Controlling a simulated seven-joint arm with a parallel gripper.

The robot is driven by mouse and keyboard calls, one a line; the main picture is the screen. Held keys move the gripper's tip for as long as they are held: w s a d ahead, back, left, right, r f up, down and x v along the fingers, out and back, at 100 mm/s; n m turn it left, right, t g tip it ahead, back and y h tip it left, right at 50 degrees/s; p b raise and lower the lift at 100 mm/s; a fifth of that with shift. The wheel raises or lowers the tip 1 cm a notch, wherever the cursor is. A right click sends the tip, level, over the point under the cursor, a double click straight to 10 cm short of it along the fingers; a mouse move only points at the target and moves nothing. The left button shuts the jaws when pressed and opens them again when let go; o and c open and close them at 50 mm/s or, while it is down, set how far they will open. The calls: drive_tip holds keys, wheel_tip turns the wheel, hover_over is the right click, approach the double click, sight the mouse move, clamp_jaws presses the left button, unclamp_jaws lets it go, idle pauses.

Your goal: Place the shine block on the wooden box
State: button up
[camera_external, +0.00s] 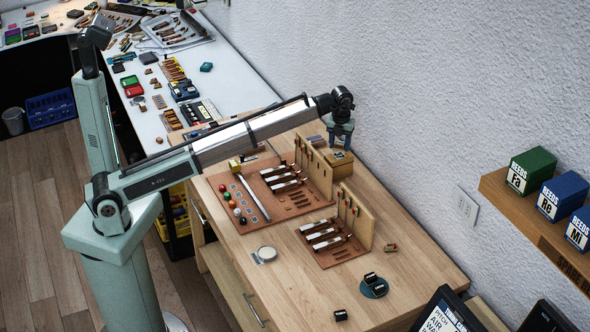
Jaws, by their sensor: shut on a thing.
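My gripper (340,145) points down at the back of the wooden desk, close to the wall. It is right over the wooden box (341,169), a small tan box behind the larger key board. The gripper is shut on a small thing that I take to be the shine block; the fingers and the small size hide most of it. A dark patch (338,155) shows on the box top just under the fingertips. I cannot tell whether it is the held block or part of the box, or whether the block touches the box.
Two brown boards with upright panels and key models, the larger (255,194) and the smaller (326,262), stand in front of the box. A round pale disc (267,253) and a dark round holder (374,287) lie nearer. The desk's right part (420,275) is mostly clear.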

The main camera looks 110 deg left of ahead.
sight(340, 142)
drive_tip(key=shift+f, duration=1.15)
drive_tip(key=shift+f, duration=0.15)
drive_tip(key=o, duration=1)
wheel_tip(340, 142, up, 12)
drive_tip(key=shift+r, duration=0.15)
